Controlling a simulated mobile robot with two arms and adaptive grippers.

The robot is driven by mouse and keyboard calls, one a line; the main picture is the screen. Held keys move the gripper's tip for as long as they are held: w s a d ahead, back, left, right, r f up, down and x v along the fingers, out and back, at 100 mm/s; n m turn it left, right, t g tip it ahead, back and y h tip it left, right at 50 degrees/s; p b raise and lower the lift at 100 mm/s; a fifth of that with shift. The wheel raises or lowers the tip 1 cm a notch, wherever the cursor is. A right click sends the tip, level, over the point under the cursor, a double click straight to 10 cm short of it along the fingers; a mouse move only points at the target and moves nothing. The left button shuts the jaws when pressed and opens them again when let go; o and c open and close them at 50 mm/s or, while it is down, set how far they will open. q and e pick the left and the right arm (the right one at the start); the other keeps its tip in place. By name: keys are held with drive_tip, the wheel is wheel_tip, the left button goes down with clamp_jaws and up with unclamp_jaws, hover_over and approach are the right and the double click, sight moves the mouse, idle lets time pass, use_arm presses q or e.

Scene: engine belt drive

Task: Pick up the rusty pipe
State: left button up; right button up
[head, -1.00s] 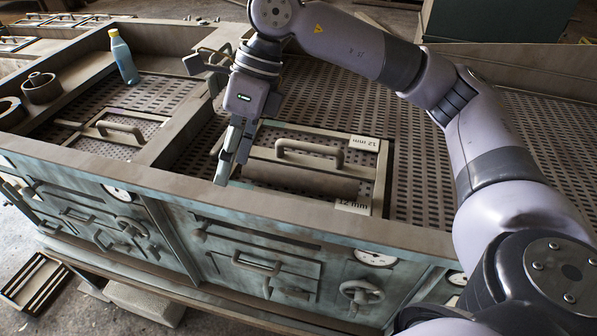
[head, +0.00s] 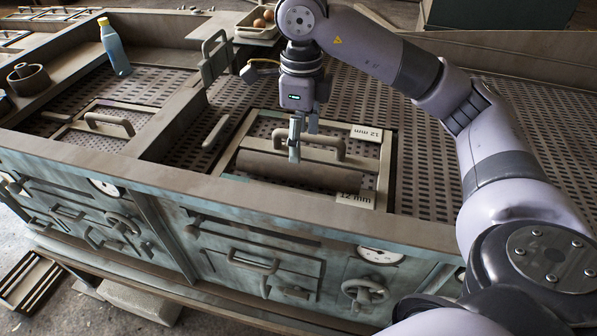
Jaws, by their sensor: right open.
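A long brown cylinder (head: 325,177), which looks like the rusty pipe, lies inside a framed hatch area in the perforated bench top, just in front of a curved handle (head: 338,147). My right gripper (head: 303,146) points down over the near side of this area, in front of the handle and above the cylinder's left half. Its fingers are apart and nothing is between them. I cannot tell whether a fingertip touches the cylinder. My left gripper is not in view.
A blue bottle (head: 114,47) stands at the upper left. An upright panel with a handle (head: 216,62) and a tray of round objects (head: 257,27) are behind. The perforated surface to the right is clear.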

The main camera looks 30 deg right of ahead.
sight(299, 165)
drive_tip(key=shift+f+p, duration=0.3)
drive_tip(key=shift+f, duration=0.7)
drive_tip(key=shift+f+p, duration=0.4)
drive_tip(key=shift+f, duration=0.1)
drive_tip(key=f+p, duration=0.1)
drive_tip(key=f, duration=0.2)
drive_tip(key=shift+w+a+f+p, duration=0.1)
drive_tip(key=shift+a+f+p, duration=0.1)
drive_tip(key=shift+f+p, duration=0.15)
drive_tip(key=shift+f, duration=0.45)
clamp_jaws()
drive_tip(key=shift+r, duration=0.1)
